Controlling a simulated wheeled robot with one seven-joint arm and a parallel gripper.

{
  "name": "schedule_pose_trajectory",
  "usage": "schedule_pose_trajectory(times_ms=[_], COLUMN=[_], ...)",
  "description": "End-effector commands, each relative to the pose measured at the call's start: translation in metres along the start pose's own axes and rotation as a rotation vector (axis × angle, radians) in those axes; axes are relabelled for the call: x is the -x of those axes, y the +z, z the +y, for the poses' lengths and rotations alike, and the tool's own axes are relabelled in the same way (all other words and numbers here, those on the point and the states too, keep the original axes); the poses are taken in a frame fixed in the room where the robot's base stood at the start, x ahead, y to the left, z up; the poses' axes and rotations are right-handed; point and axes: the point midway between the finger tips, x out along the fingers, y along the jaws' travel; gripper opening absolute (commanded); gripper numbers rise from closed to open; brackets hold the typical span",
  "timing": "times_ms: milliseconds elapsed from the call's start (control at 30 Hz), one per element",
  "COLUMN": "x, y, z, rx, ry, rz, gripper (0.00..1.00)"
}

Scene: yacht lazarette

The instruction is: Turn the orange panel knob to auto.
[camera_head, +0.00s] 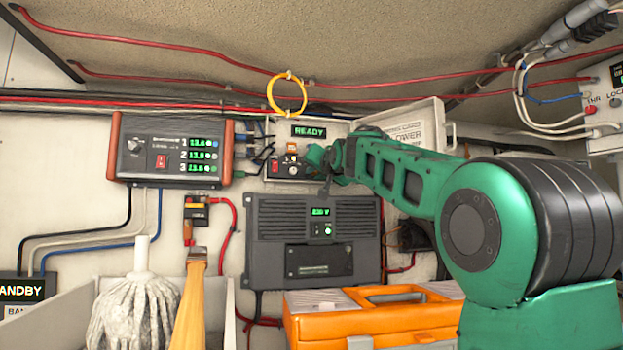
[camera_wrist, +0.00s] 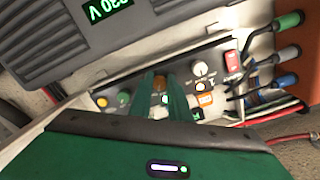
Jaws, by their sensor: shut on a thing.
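The orange panel knob (camera_wrist: 160,84) shows in the wrist view, on a grey control panel (camera_wrist: 140,72) with other knobs and buttons. My gripper (camera_wrist: 165,88) has its two green fingers on either side of this knob and is shut on it. The fingers hide much of the knob, so I cannot read its pointer or the "auto" mark. In the head view, the arm reaches in from the right and my gripper (camera_head: 326,168) is at the right part of the panel box (camera_head: 286,180). The knob is hidden there behind the gripper.
Beside the knob are a white knob (camera_wrist: 200,68), a red switch (camera_wrist: 233,62), a green button (camera_wrist: 123,97) and a yellow button (camera_wrist: 102,101). A READY display (camera_head: 309,132) is above the panel, an open lid (camera_head: 430,114) to the right, a 230 V unit (camera_head: 314,255) below.

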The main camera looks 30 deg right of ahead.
Motion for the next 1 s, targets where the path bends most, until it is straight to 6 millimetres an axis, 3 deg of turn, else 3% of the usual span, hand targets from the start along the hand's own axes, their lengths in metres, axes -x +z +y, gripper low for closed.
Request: schedule_pose_trajectory(times_ms=[500,1000], x=[0.0002,0.0003], y=[0.0009,0.0010], z=[0.0000,-0.0004], rx=[0.397,0.532], ry=[-0.002,-0.004], rz=[-0.002,-0.002], gripper=[0.00,0.00])
